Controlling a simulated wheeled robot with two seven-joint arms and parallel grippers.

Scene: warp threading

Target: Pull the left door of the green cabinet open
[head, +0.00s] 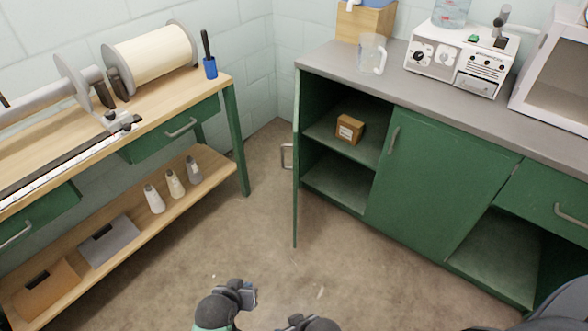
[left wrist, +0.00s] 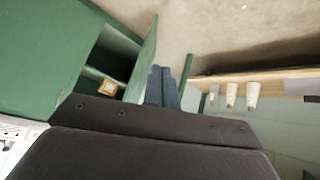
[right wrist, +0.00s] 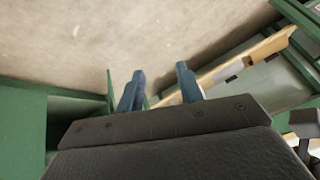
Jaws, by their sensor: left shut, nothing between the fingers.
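The green cabinet (head: 445,175) stands at the right under a grey countertop. Its left door (head: 296,185) stands open, swung out from the front and seen almost edge-on, with its metal handle (head: 286,157) on the left face. The open bay shows shelves inside. In the left wrist view the open door (left wrist: 144,62) is left of my fingers. My left gripper (head: 247,293) is shut and empty, low in the head view, apart from the door and handle. My right gripper (head: 297,321) is at the bottom edge; its fingers (right wrist: 160,82) are spread with nothing between them.
A small brown box (head: 350,129) sits on the cabinet's upper shelf. A wooden workbench (head: 150,115) with green legs and a lower shelf holding several bottles stands at the left. A jug (head: 371,54) and a white device (head: 462,58) are on the countertop. The floor between is clear.

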